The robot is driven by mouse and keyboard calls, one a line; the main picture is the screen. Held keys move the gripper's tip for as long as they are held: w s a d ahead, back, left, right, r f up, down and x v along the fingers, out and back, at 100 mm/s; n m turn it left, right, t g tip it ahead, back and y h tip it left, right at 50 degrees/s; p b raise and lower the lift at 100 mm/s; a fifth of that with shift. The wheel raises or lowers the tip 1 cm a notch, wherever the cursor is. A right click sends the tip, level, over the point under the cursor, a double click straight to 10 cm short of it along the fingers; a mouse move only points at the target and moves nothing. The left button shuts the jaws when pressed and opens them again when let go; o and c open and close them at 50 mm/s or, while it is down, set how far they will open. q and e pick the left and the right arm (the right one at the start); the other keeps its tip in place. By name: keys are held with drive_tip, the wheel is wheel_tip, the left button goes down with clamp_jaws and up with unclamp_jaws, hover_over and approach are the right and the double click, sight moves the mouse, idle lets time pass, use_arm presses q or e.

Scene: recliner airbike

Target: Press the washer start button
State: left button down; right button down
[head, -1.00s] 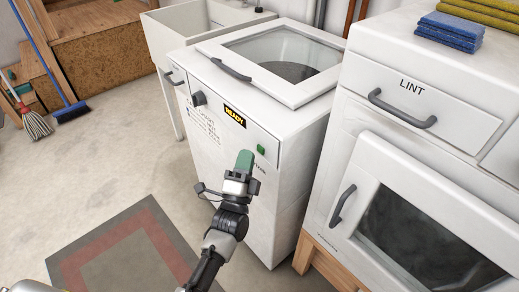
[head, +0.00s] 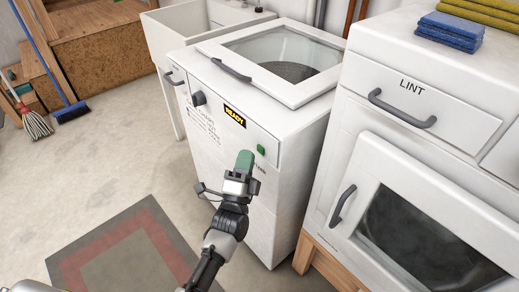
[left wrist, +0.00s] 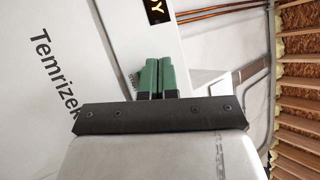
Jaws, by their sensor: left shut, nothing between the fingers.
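The white washer (head: 240,200) stands in the middle of the head view, its glass-topped lid closed. Its front panel has a dark knob (head: 198,98), a lit READY display (head: 235,117) and a small green start button (head: 261,149). My left gripper (head: 245,158), with green fingers, is just left of and slightly below the button in that view. Whether it touches the panel I cannot tell. In the left wrist view the green fingertips (left wrist: 158,62) are together with nothing between them, and they cover part of the panel; the button is not visible there. My right gripper is not in view.
A white dryer (head: 420,160) with a LINT drawer stands close on the right, its handles protruding. Folded cloths (head: 450,30) lie on top. A sink (head: 200,25) is behind left.

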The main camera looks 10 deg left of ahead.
use_arm(q)
drive_tip(key=shift+w+d, duration=0.1)
drive_tip(key=shift+d, duration=0.05)
drive_tip(key=shift+w+d, duration=0.15)
drive_tip(key=shift+w, duration=0.05)
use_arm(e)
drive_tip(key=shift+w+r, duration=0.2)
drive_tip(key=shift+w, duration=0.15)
use_arm(q)
drive_tip(key=shift+w+d, duration=0.1)
drive_tip(key=shift+w, duration=0.05)
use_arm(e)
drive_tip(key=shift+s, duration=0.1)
